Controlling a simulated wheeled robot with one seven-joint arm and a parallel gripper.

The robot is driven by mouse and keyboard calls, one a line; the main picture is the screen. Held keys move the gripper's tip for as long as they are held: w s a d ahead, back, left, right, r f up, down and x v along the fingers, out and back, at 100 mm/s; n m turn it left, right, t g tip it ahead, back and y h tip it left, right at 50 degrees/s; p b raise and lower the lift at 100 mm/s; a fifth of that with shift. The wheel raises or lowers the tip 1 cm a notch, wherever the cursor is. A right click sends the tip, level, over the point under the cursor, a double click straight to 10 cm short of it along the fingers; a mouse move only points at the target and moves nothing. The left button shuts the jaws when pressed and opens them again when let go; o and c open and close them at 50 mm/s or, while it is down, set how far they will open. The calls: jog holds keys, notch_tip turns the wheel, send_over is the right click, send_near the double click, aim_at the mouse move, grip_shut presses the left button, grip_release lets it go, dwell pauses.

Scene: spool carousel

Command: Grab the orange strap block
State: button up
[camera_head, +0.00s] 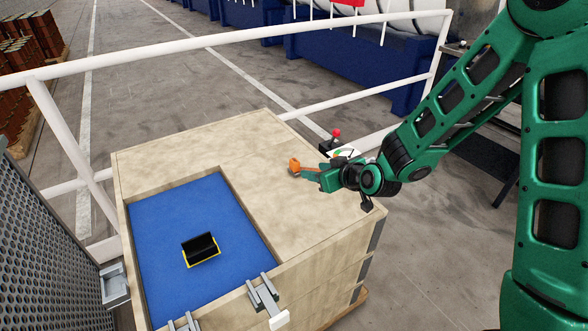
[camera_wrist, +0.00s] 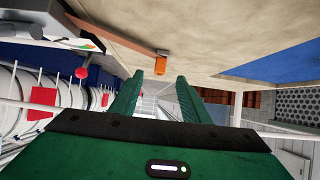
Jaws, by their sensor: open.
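The orange strap block (camera_head: 294,164) sits at the end of a brown strap on the wooden crate's top (camera_head: 230,140). In the wrist view the block (camera_wrist: 161,65) shows at the strap's end (camera_wrist: 120,36). My gripper (camera_head: 308,178) is low over the crate top, beside the block. In the wrist view its two green fingers (camera_wrist: 158,78) are apart with nothing between them. The block shows just beyond the fingertips, roughly in line with the gap. I cannot tell the exact distance to it.
A blue-lined recess (camera_head: 160,220) in the crate holds a black holder with yellow edging (camera_head: 201,249). A small device with a red knob (camera_head: 336,134) stands behind the gripper. White railings (camera_head: 240,36) run behind the crate. A perforated grey panel (camera_head: 45,250) stands at left.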

aim_at(297, 166)
jog(key=shift+w+a+f, duration=0.25)
jog(key=shift+a+f, duration=0.05)
jog(key=shift+a, duration=0.3)
jog(key=x, duration=0.4)
jog(key=shift+w+a, duration=0.15)
jog(key=shift+w, duration=0.1)
jog(key=shift+w+x, duration=0.2)
jog(key=shift+x, duration=2.8)
jog(key=shift+r, duration=0.2)
grip_shut()
